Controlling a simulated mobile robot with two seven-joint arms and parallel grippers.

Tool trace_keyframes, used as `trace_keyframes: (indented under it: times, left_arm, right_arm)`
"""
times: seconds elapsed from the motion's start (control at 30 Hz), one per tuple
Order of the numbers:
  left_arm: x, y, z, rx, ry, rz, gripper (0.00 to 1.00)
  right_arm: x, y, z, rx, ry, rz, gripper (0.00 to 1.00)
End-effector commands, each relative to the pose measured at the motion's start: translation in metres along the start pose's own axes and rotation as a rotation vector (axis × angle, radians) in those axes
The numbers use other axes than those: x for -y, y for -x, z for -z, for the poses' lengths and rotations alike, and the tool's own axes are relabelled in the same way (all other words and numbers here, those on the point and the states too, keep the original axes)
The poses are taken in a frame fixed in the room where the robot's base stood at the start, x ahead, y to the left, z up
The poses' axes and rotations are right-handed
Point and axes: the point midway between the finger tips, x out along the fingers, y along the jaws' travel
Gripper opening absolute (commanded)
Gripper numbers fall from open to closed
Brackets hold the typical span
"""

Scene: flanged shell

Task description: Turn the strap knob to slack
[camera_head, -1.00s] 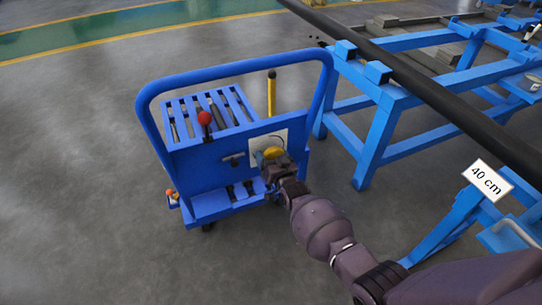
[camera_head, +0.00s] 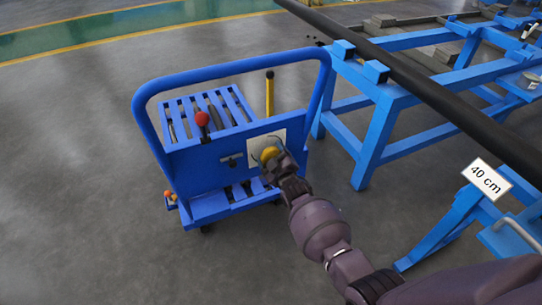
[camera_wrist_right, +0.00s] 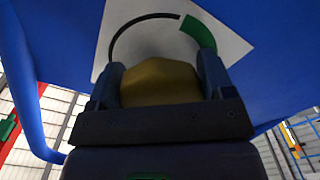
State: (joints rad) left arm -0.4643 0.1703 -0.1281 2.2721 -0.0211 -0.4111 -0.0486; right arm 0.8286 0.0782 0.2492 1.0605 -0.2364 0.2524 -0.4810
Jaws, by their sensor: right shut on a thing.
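The yellow strap knob (camera_head: 270,153) sits on a white dial plate (camera_head: 254,150) on the blue cart's panel. In the right wrist view the knob (camera_wrist_right: 160,82) is between the two fingers of my right gripper (camera_wrist_right: 160,85), which is shut on it. The white plate (camera_wrist_right: 128,22) behind it carries a black arc and a green band (camera_wrist_right: 199,32) at the upper right. The knob's pointer, if any, is hidden by the gripper. My right gripper also shows in the head view (camera_head: 274,160). My left gripper is not in view.
The blue cart (camera_head: 205,208) has a tall tube handle (camera_head: 235,63), a red-topped lever (camera_head: 202,119) and a yellow post (camera_head: 269,94). A blue stand (camera_head: 368,140) carrying a long dark pipe (camera_head: 430,90) is at the right. Floor at the left is clear.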

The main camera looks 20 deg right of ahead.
Motion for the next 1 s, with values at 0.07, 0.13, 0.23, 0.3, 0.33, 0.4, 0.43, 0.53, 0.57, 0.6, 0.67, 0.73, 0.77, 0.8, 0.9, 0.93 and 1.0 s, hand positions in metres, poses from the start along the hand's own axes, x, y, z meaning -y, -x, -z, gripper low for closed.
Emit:
trace_keyframes:
  times: [0.07, 0.13, 0.23, 0.3, 0.33, 0.4, 0.43, 0.53, 0.57, 0.6, 0.67, 0.73, 0.77, 0.8, 0.9, 0.93, 1.0]
  left_arm:
    - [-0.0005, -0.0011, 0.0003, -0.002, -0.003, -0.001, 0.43]
    - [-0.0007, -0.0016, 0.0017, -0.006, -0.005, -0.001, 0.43]
    - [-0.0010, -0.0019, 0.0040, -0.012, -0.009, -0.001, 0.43]
    - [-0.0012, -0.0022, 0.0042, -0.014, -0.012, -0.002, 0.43]
    - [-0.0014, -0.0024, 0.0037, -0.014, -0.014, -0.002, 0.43]
    - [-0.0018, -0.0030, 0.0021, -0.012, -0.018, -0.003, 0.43]
    - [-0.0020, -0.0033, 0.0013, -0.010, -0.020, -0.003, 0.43]
    - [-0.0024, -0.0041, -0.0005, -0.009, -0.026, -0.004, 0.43]
    - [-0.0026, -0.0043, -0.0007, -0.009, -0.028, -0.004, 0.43]
    - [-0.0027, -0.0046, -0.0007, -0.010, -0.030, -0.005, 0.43]
    - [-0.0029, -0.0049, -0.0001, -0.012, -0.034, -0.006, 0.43]
    - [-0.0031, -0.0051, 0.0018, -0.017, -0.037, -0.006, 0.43]
    - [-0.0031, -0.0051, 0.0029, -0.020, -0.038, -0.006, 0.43]
    - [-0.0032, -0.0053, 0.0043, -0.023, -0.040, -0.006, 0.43]
    - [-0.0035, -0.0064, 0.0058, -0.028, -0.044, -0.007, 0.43]
    - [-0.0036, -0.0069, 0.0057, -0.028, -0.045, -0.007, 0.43]
    - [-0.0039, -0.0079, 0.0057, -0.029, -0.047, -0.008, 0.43]
  right_arm:
    - [0.0015, 0.0009, -0.0019, 0.002, 0.071, 0.002, 0.51]
    - [0.0011, 0.0009, -0.0020, 0.002, 0.138, 0.002, 0.51]
    - [0.0002, 0.0010, -0.0021, 0.002, 0.232, 0.002, 0.51]
    - [-0.0003, 0.0011, -0.0023, 0.002, 0.299, 0.002, 0.51]
    - [-0.0006, 0.0011, -0.0022, 0.002, 0.329, 0.002, 0.51]
    - [-0.0008, 0.0011, -0.0024, 0.003, 0.394, 0.003, 0.51]
    - [-0.0009, 0.0012, -0.0024, 0.003, 0.423, 0.003, 0.51]
    - [-0.0015, 0.0012, -0.0019, 0.002, 0.514, 0.003, 0.51]
    - [-0.0015, 0.0012, -0.0019, 0.002, 0.541, 0.003, 0.51]
    - [-0.0017, 0.0012, -0.0017, 0.002, 0.574, 0.003, 0.51]
    - [-0.0021, 0.0012, -0.0013, 0.002, 0.623, 0.003, 0.51]
    - [-0.0022, 0.0012, -0.0012, 0.002, 0.676, 0.004, 0.51]
    - [-0.0024, 0.0012, -0.0010, 0.002, 0.697, 0.004, 0.51]
    - [-0.0029, 0.0011, -0.0006, 0.002, 0.722, 0.003, 0.51]
    - [-0.0033, 0.0010, -0.0001, 0.001, 0.780, 0.003, 0.51]
    - [-0.0034, 0.0010, 0.0001, 0.001, 0.795, 0.003, 0.51]
    - [-0.0039, 0.0009, 0.0006, 0.001, 0.826, 0.003, 0.51]
